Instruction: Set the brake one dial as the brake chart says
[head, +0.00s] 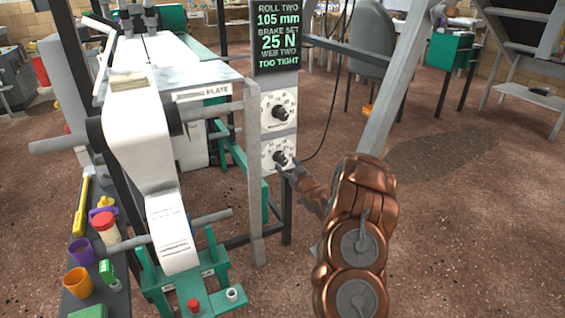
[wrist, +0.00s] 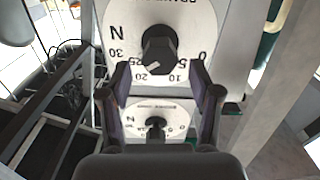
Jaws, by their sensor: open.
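Two white round dials with black knobs sit one above the other on a grey panel in the head view: an upper dial (head: 279,108) and a lower dial (head: 276,155). I cannot read which is brake one. My gripper (head: 287,169) is at the lower dial, partly hidden by my arm. In the wrist view my open gripper (wrist: 159,75) has a finger on each side below a large dial's knob (wrist: 160,50), with nothing visibly held. That knob's white mark lies near 20. A smaller dial (wrist: 157,122) shows between the fingers. I cannot make out a brake chart.
A dark display (head: 278,38) above the dials reads roll two 105 mm, brake set 25 N, web two too tight. A paper-web machine (head: 140,130) stands left of the panel. Cups and small items sit on a bench at lower left. The floor right is mostly clear.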

